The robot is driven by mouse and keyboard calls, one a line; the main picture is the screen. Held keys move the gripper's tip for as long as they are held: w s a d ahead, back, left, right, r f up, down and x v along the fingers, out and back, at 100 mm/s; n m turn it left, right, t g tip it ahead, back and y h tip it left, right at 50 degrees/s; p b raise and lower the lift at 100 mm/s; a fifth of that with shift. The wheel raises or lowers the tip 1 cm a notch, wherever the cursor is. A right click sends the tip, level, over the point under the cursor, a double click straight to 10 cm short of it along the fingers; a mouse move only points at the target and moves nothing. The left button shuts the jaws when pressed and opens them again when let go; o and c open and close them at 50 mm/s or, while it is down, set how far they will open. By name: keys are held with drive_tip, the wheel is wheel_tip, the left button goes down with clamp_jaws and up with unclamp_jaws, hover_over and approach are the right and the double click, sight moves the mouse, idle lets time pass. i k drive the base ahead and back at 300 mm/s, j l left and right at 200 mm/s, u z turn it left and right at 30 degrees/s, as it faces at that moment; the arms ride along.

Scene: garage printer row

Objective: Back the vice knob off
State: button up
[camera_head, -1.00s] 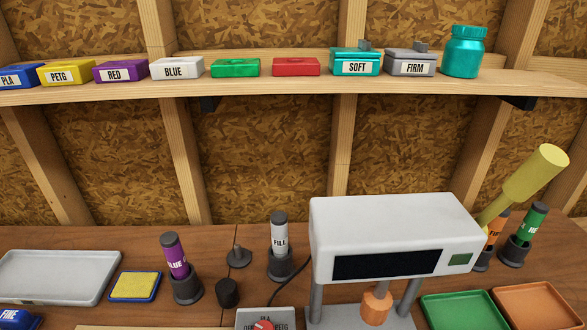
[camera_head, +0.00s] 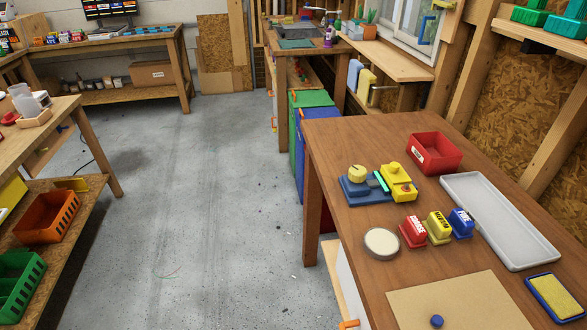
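A small device that looks like the vice stands on the brown workbench (camera_head: 440,240). It has a blue base (camera_head: 352,193), a yellow block (camera_head: 398,185) at its right and a round yellow knob (camera_head: 357,173) at its left. A thin teal piece (camera_head: 380,181) lies between the knob and the block. I cannot tell whether the jaws grip that piece. My gripper is not in view, and nothing touches the knob.
A red bin (camera_head: 434,153), a long grey tray (camera_head: 500,222) and red, yellow and blue labelled blocks (camera_head: 438,228) stand near the vice. A round pale disc (camera_head: 381,243) and a tan board (camera_head: 455,300) lie in front. The grey floor (camera_head: 215,200) at left is clear.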

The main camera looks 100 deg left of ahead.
sight(357, 174)
drive_tip(key=k+j+u, duration=0.25)
drive_tip(key=j, duration=0.3)
drive_tip(key=k+j+u, duration=0.1)
drive_tip(key=j+u, duration=0.15)
drive_tip(key=j, duration=0.3)
drive_tip(key=k+j+u, duration=0.1)
drive_tip(key=j+u, duration=0.15)
drive_tip(key=j, duration=0.35)
drive_tip(key=j+u, duration=0.25)
drive_tip(key=j, duration=0.35)
drive_tip(key=k+j, duration=0.1)
drive_tip(key=j, duration=0.9)
